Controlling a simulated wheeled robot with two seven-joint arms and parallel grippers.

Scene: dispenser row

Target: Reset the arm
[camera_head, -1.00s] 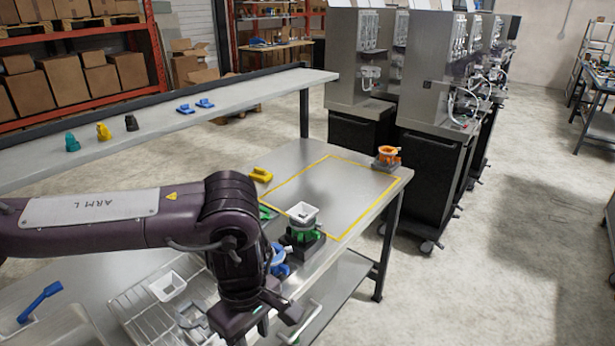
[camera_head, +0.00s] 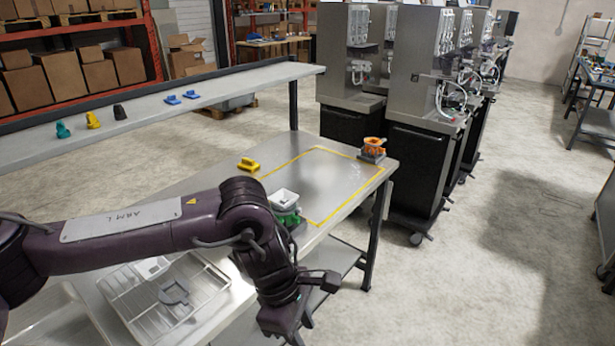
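My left arm, marked ARM L, reaches in from the left across the near part of the steel workbench (camera_head: 222,205). My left gripper (camera_head: 298,322) hangs low at the bottom, over the bench's front edge. Its fingers are dark and partly cut off by the picture's lower edge, so its opening is unclear. I see nothing held in it. My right gripper is not in view. A green holder (camera_head: 287,217) with a white square cup (camera_head: 284,199) stands just behind my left wrist, partly hidden by it.
A wire rack (camera_head: 205,290) lies left of the gripper. A yellow block (camera_head: 249,164) and an orange-topped holder (camera_head: 373,148) sit by the yellow outline, which is empty inside. A raised shelf (camera_head: 225,88) carries several small coloured parts. Dispensers (camera_head: 430,70) stand behind; open floor lies right.

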